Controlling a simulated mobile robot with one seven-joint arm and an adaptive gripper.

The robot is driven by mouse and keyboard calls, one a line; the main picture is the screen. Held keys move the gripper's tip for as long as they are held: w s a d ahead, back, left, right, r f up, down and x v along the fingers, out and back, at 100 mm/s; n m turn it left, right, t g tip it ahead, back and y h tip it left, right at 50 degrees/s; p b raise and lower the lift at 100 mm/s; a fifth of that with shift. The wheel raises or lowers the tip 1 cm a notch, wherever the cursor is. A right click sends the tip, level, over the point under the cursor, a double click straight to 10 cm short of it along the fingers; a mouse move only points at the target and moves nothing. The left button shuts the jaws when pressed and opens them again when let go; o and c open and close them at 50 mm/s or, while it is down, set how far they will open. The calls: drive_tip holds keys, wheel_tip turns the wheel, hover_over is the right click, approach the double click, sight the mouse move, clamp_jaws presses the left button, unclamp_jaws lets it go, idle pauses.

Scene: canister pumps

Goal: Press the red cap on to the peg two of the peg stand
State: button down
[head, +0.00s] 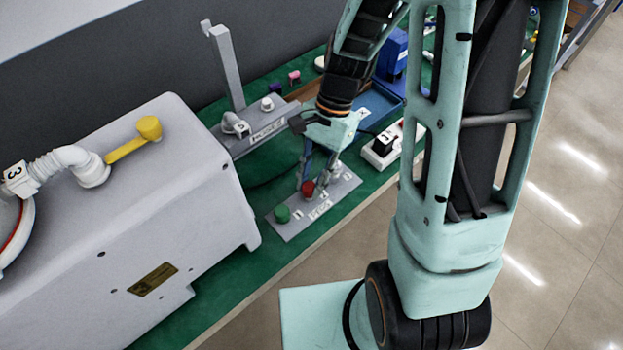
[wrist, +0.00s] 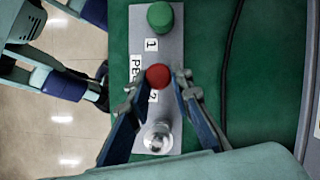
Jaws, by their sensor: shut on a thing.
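The peg stand (head: 274,232) is a grey plate on the green bench top, with number labels along it. The red cap (head: 308,188) is at the middle position of the stand, by the label 2; it also shows in the wrist view (wrist: 158,76). My gripper (head: 308,180) points down over the stand, its two fingertips shut on the red cap. The cap hides whatever is under it, so I cannot tell how far down it sits on peg two. A green cap (wrist: 160,16) is at position one. A bare silver peg (wrist: 157,138) stands at the other end.
A large grey machine (head: 160,210) with a yellow lever (head: 135,138) stands left of the stand. Behind are a grey plate with an upright post (head: 228,70), a blue tray (head: 375,105) and a white switch box (head: 383,150). A dark cable (wrist: 231,60) runs beside the stand.

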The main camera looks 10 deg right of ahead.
drive_tip(key=shift+f+b, duration=0.4)
drive_tip(key=shift+f, duration=0.55)
idle(1.5)
drive_tip(key=c, duration=1.7)
unclamp_jaws()
drive_tip(key=shift+o, duration=0.2)
drive_tip(key=v, duration=1.2)
drive_tip(key=shift+s, duration=0.1)
